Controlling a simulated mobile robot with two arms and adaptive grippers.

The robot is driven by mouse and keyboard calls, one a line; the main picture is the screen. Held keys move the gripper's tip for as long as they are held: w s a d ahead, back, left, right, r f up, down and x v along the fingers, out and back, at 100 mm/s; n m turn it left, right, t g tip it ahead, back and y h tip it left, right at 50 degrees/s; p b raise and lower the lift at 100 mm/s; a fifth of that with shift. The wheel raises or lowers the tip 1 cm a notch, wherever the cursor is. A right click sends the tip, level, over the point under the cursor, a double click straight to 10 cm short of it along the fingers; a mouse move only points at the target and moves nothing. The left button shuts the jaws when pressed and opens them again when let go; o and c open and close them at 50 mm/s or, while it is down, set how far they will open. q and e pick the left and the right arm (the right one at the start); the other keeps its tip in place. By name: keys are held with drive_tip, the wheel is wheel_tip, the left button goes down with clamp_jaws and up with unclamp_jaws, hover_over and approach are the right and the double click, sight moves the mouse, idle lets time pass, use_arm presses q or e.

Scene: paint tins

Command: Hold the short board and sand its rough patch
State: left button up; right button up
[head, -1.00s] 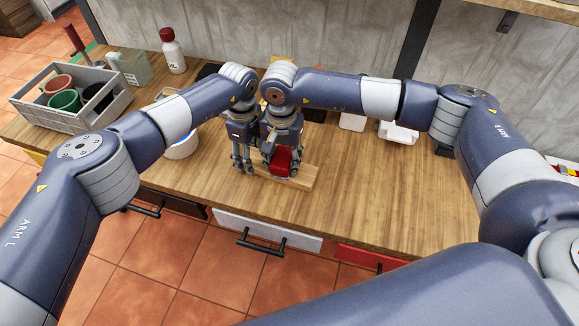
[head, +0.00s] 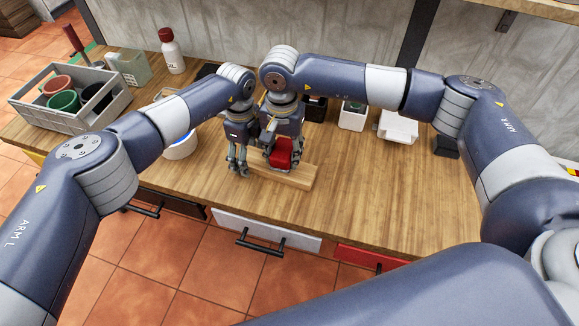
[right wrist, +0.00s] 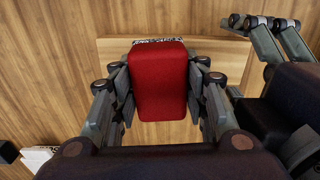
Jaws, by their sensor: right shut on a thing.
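The short board (head: 300,178) lies flat on the wooden workbench, and it also shows in the right wrist view (right wrist: 205,60). My right gripper (head: 277,150) is shut on a red sanding block (head: 285,153), which fills its jaws in the right wrist view (right wrist: 158,80). The block is over the board; whether it touches is unclear. A dark speckled strip (right wrist: 157,41), possibly the rough patch, shows past the block; the block may hide more. My left gripper (head: 238,165) is at the board's left end, fingers pointing down. Whether its jaws close on the board is unclear.
A grey crate (head: 68,122) with several cups stands at the left, near a white bottle with a red cap (head: 171,52). White containers (head: 353,116) stand at the back. The bench right of the board is clear.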

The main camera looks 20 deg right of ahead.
use_arm(q)
drive_tip(key=shift+d+r, duration=0.1)
drive_tip(key=shift+r, duration=0.05)
wheel_tip(320, 180, up, 12)
idle(0.6)
drive_tip(key=shift+s+f, duration=0.1)
drive_tip(key=shift+f, duration=0.1)
